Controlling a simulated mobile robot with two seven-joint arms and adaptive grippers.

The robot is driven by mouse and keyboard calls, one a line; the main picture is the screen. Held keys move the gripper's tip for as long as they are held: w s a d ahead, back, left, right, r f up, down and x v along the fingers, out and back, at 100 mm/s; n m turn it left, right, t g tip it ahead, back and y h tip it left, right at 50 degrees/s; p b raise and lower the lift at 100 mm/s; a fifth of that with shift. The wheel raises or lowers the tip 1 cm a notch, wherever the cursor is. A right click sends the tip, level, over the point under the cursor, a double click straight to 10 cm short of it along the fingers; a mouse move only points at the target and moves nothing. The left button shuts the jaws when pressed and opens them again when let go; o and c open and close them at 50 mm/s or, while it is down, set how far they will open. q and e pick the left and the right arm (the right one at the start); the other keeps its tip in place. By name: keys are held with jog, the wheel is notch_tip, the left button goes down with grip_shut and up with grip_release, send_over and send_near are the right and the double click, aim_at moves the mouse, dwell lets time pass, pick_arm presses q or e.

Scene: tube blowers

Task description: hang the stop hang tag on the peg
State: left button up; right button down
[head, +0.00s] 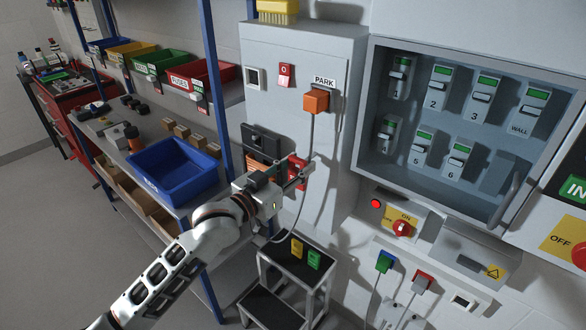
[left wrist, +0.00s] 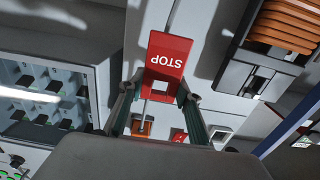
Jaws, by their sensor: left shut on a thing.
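The red stop hang tag (left wrist: 168,58) shows in the left wrist view with white STOP lettering, upside down in the picture, and a square opening at its lower end. My left gripper (left wrist: 157,100) is shut on the tag, its fingers at either side of that end. In the head view the left gripper (head: 303,174) is in front of the grey cabinet's lower part, and the tag (head: 293,166) is partly hidden by the fingers. I cannot make out the peg for certain in either view. My right gripper is not in view.
An orange plug (head: 316,101) sits under the PARK label, and its cable hangs down behind my left gripper. A step stool (head: 293,262) with yellow and green tags stands below. A blue bin (head: 172,170) is on the shelf to the left. A breaker box (head: 372,148) is to the right.

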aim_at(309, 157)
pick_arm(q)
jog(key=shift+x, duration=2.2)
jog(key=shift+w+d+f, duration=0.1)
jog(key=shift+w+f, duration=0.05)
jog(key=shift+f, duration=0.2)
jog(key=o, duration=1)
